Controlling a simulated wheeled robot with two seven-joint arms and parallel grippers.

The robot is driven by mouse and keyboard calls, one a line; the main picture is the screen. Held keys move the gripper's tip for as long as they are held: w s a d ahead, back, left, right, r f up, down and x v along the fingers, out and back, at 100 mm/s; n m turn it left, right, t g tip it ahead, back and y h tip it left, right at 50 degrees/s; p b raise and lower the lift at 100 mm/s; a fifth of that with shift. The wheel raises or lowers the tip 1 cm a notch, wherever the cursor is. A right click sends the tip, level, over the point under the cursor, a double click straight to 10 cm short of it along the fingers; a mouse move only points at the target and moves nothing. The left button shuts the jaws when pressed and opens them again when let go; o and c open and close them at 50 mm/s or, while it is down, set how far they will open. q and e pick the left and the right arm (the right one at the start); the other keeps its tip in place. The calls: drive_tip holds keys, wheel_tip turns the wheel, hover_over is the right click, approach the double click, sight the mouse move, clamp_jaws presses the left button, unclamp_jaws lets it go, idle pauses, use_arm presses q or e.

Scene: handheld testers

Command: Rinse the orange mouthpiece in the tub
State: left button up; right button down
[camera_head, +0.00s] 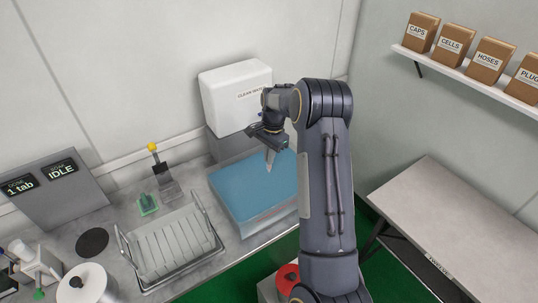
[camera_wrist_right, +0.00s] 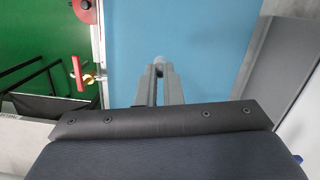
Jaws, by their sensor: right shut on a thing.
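The tub (camera_head: 240,207) is full of blue water and stands on the counter. My right gripper (camera_head: 269,163) points down over the tub, with its fingertips at or just above the water; I cannot tell which. In the right wrist view the fingers (camera_wrist_right: 158,72) are close together. They are shut on a small pale, rounded thing (camera_wrist_right: 158,60) at their tips, against the blue water. No orange shows on it, so I cannot confirm that it is the mouthpiece. My left gripper is out of view.
A white clean-water tank (camera_head: 228,94) stands behind the tub. A wire rack (camera_head: 172,247), a small green piece (camera_head: 147,203) and a yellow-knobbed stand (camera_head: 165,185) are left of it. A red handle (camera_wrist_right: 79,76) shows beside the tub. A bare side table (camera_head: 455,218) is at right.

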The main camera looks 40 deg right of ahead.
drive_tip(key=shift+f+b, duration=4.3)
drive_tip(key=shift+f, duration=2.35)
wheel_tip(320, 180, up, 14)
drive_tip(key=p, duration=0.9)
drive_tip(key=shift+r, duration=0.1)
